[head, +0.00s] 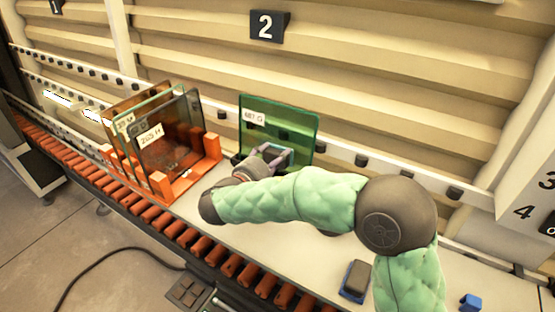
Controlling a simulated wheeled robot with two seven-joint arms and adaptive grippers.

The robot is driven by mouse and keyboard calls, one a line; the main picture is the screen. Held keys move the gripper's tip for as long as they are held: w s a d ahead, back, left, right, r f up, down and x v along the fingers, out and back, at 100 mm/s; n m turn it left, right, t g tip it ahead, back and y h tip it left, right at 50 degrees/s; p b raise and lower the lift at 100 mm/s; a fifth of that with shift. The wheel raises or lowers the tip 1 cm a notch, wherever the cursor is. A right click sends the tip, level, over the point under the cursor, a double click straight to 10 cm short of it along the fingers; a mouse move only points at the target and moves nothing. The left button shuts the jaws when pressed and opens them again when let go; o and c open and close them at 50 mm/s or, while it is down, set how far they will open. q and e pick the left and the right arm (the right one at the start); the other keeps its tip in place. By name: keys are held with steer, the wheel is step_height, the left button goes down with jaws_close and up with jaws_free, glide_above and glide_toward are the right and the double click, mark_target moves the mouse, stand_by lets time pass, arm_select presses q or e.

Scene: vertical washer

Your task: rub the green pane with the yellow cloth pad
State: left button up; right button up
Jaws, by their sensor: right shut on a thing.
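The green pane (297,122) stands upright beyond the white bench surface, with a white label on its upper left. My right gripper (274,155) is at the lower middle of the pane, in front of it. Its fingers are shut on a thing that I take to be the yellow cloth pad. The pad itself is hidden, so I cannot tell whether it touches the pane. My left gripper is not in view.
An orange rack (212,146) with several upright panes, one brown (170,140), stands left of the green pane. A small dark and blue block (355,280) and a blue piece (470,302) lie at the front right. Orange rollers (195,240) line the front edge.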

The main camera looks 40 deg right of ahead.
mark_target(263, 153)
steer(key=shift+w+a+b, duration=0.25)
steer(key=shift+w+a, duration=0.05)
steer(key=shift+w, duration=0.5)
steer(key=shift+w+a+b, duration=0.2)
steer(key=shift+w+a, duration=0.1)
steer(key=shift+w, duration=0.5)
steer(key=shift+w+a, duration=0.35)
steer(key=shift+w, duration=0.5)
steer(key=shift+w+a, duration=0.35)
steer(key=shift+w, duration=0.45)
steer(key=shift+s+a+b, duration=0.15)
steer(key=shift+a+b, duration=0.15)
steer(key=shift+a, duration=0.15)
steer(key=shift+v, duration=2.55)
steer(key=v, duration=0.3)
steer(key=shift+b, duration=0.3)
